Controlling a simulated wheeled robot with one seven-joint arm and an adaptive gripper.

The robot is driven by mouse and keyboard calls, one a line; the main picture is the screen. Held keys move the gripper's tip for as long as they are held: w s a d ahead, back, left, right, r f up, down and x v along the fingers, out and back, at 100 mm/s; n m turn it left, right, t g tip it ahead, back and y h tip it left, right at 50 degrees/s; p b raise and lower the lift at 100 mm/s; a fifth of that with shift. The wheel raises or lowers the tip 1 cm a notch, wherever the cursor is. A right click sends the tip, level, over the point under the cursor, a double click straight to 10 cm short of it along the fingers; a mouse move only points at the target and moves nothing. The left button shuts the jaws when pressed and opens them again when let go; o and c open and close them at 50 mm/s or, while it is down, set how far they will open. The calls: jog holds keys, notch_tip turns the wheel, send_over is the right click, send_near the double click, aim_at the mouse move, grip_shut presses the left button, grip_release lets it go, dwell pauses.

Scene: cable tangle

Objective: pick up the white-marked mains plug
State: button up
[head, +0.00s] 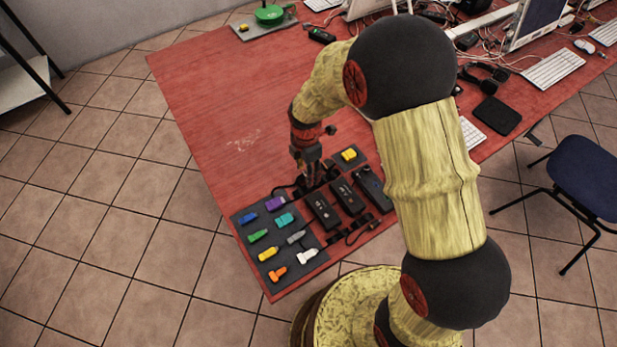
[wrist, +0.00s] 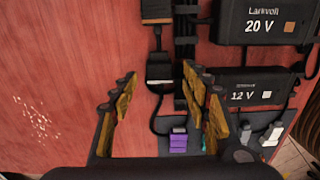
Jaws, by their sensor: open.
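In the wrist view, a black mains plug with a pale white band (wrist: 160,68) lies on the red table, with its dark cable curving off below it. My gripper (wrist: 157,76) is open, with one finger on each side of the plug in the picture. I cannot tell how far above the plug the fingers are. In the head view, my gripper (head: 308,178) is low over the table beside the black adapters, and the plug cannot be made out there. A second black plug with an orange-brown band (wrist: 156,14) lies beyond the first in the wrist view.
A 12 V adapter with a white square (wrist: 245,88) and a 20 V adapter with an orange square (wrist: 265,22) lie to the right. A grey mat (head: 246,237) holds several coloured connectors. Bundled cables (wrist: 185,30) run close by. The table's left part is clear.

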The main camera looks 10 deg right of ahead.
jog(key=shift+f, duration=0.55)
jog(key=shift+c, duration=0.8)
grip_shut()
